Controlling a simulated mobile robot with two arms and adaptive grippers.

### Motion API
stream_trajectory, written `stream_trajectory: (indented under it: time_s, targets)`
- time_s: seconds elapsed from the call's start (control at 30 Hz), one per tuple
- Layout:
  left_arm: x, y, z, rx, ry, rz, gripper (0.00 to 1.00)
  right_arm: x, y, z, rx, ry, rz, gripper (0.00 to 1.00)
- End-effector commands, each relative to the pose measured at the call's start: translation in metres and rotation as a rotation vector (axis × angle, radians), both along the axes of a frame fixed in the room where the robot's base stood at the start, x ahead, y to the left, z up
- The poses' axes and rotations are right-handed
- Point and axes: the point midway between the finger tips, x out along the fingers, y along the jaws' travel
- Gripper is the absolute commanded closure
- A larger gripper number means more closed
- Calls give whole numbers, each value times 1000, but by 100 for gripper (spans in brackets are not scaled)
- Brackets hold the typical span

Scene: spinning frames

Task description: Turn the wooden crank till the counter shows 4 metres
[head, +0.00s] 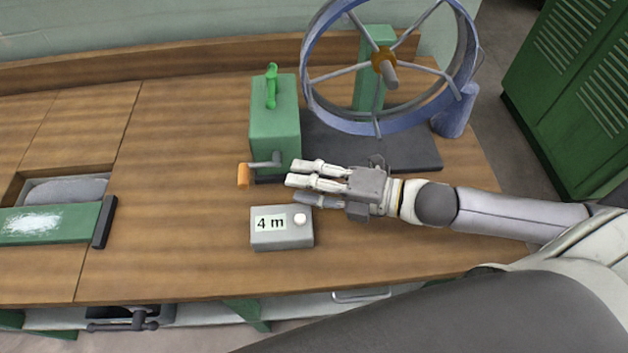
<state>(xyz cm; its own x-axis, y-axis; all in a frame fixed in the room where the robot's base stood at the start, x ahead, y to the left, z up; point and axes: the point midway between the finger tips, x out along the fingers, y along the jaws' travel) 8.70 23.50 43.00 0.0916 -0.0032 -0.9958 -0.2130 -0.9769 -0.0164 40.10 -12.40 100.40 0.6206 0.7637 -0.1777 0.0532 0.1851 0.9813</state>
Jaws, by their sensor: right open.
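The wooden crank handle (244,176) is an orange-brown grip on a grey arm at the lower front of the green gearbox (274,125). The grey counter box (282,238) sits in front of it on the bench and reads "4 m", with a white button (300,219) beside the reading. My right gripper (302,181) is open and empty, its fingers pointing left, just right of the crank and behind the counter. The fingers are apart from the wooden grip. My left gripper is not in the picture.
A blue spoked wheel (313,93) stands behind my right gripper on a dark base plate (425,153). A blue cylinder (453,112) is at its right. A green board with white powder (48,223) lies at the left. The bench (180,170) between is clear.

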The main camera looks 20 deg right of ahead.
Motion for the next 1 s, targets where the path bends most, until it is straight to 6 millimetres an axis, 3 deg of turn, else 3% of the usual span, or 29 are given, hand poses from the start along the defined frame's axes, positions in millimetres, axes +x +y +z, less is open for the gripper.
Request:
stream_trajectory:
  time_s: [0.87, 1.0]
  targets:
    - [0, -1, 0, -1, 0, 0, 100, -9, -10, 3, -2, 0, 3, 59]
    - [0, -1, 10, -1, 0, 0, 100, -9, -10, 12, -1, -1, 3, 59]
